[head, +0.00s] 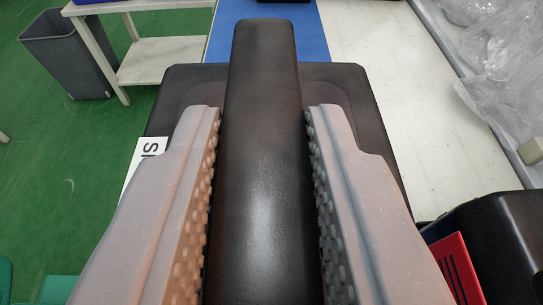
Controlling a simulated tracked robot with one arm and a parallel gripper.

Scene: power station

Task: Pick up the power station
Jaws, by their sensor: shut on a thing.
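The power station (345,80) is a dark brown-black, box-like body with rounded edges, seen from above. A long, rounded bar of the same colour, its handle (263,130), stands up in front of it and runs from the top centre down to the bottom edge. My gripper (263,112) has two pale grey fingers with studded inner pads, one on each side of the handle. The fingers are shut on the handle. The lower part of the power station is hidden behind the fingers and handle.
A white bench surface (395,100) with a blue mat (315,35) lies beyond. Clear plastic wrap (500,60) is at the right. A black object (500,240) and a red item (456,268) are at lower right. A grey bin (68,55) stands on the green floor at left.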

